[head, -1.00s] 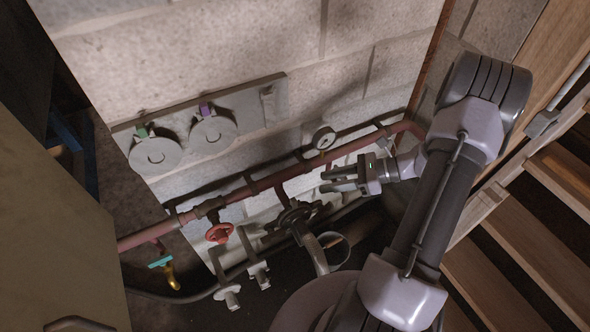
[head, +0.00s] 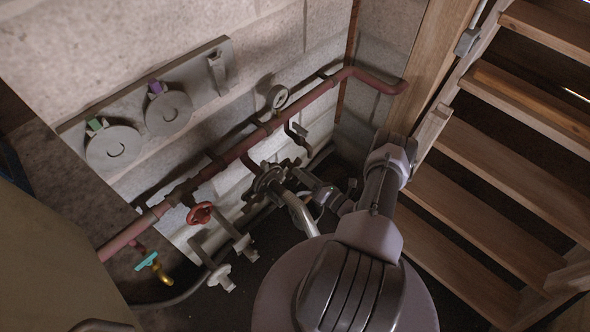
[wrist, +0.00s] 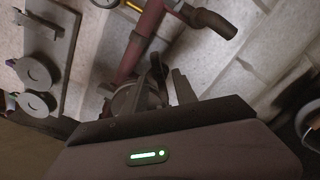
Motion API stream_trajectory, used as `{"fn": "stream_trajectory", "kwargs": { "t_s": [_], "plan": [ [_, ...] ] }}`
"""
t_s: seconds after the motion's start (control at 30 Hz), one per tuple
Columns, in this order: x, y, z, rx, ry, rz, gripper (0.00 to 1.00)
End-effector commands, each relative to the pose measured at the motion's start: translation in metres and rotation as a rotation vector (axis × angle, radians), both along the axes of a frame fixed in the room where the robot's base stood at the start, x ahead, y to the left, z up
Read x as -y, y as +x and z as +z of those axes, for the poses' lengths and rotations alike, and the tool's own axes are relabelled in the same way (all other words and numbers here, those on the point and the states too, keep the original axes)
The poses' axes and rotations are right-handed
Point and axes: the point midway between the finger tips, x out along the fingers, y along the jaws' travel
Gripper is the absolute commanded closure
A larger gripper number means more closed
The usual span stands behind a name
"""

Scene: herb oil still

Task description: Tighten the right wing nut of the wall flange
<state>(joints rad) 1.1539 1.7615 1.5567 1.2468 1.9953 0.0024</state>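The wall flange appears to be the dark round fitting (head: 268,181) at the end of a bent grey pipe, low on the wall under the red pipe. Its disc shows partly in the wrist view (wrist: 128,100), behind my gripper's body. I cannot make out the right wing nut clearly; dark parts crowd this spot. My gripper (head: 303,178) is low by the wall, just right of the flange in the head view. In the wrist view its fingers (wrist: 169,73) point up toward the fittings. They look apart, with nothing clearly held between them.
A red pipe (head: 238,150) with a gauge (head: 277,97) runs along the wall above. A red valve wheel (head: 200,213) and a brass tap (head: 155,268) are at left. A plate (head: 215,52) carries two round discs. Wooden stairs (head: 490,170) stand at right.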

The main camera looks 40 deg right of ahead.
Motion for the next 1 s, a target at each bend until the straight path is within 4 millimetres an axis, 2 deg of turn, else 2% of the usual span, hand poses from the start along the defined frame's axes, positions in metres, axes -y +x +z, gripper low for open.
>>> {"fn": "stream_trajectory", "kwargs": {
  "t_s": [0.1,0.2,0.57,0.73,1.0],
  "plan": [
    [-0.002,0.021,-0.001,0.000,-0.002,0.003,0.66],
    [-0.003,0.031,-0.001,0.000,-0.002,0.001,0.66],
    [-0.003,0.037,0.000,0.000,-0.001,0.001,0.66],
    [-0.003,0.036,0.000,0.000,-0.001,0.001,0.99],
    [-0.003,0.036,0.000,0.000,0.004,0.001,1.00]
  ]
}}
